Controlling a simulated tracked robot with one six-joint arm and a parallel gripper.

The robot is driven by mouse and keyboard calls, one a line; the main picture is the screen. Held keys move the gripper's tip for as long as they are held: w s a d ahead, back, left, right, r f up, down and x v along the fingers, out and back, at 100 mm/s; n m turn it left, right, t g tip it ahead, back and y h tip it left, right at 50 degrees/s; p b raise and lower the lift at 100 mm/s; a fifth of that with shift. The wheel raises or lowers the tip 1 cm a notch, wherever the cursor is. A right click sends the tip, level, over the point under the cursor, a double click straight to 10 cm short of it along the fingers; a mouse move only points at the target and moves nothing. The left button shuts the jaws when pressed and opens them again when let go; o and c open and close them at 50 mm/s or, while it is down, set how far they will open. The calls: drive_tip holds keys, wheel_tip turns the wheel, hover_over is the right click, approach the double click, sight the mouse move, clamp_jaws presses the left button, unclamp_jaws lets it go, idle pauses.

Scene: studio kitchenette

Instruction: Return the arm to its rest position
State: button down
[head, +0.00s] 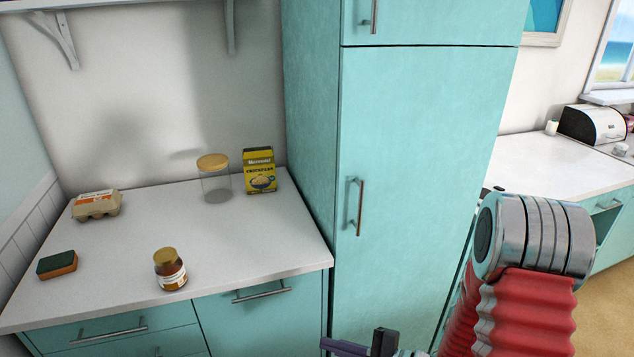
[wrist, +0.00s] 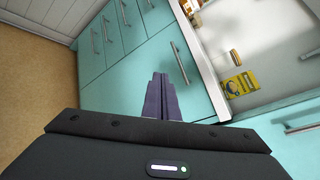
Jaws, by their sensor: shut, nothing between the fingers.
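My gripper (wrist: 160,79) shows in the wrist view as two purple fingers pressed together, with nothing between them. It is in front of the teal cabinet fronts.
The left counter (head: 215,250) holds an egg carton (head: 96,204), a sponge (head: 57,265), an amber jar (head: 170,270), a lidded glass jar (head: 215,181) and a yellow box (head: 260,172). The tall cabinet (head: 420,120) stands beside it. A bread bin (head: 592,125) is at far right.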

drive_tip(key=s+d+r+n+g+h, duration=0.1)
drive_tip(key=s+r+n+g+h, duration=0.3)
drive_tip(key=s, duration=0.3)
drive_tip(key=s+d+r+n+g+h, duration=0.1)
drive_tip(key=s+n+g+h, duration=0.1)
drive_tip(key=s+n+g, duration=0.45)
drive_tip(key=s+d+r+n+t+h, duration=0.1)
drive_tip(key=d+r+t+h, duration=0.45)
drive_tip(key=d+r, duration=0.35)
wheel_tip(320, 180, up, 10)
drive_tip(key=n+t+h, duration=0.2)
drive_tip(key=t, duration=0.1)
drive_tip(key=shift+s+d+f+t, duration=0.2)
drive_tip(key=shift+s+d+t, duration=0.1)
drive_tip(key=shift+s+d, duration=0.15)
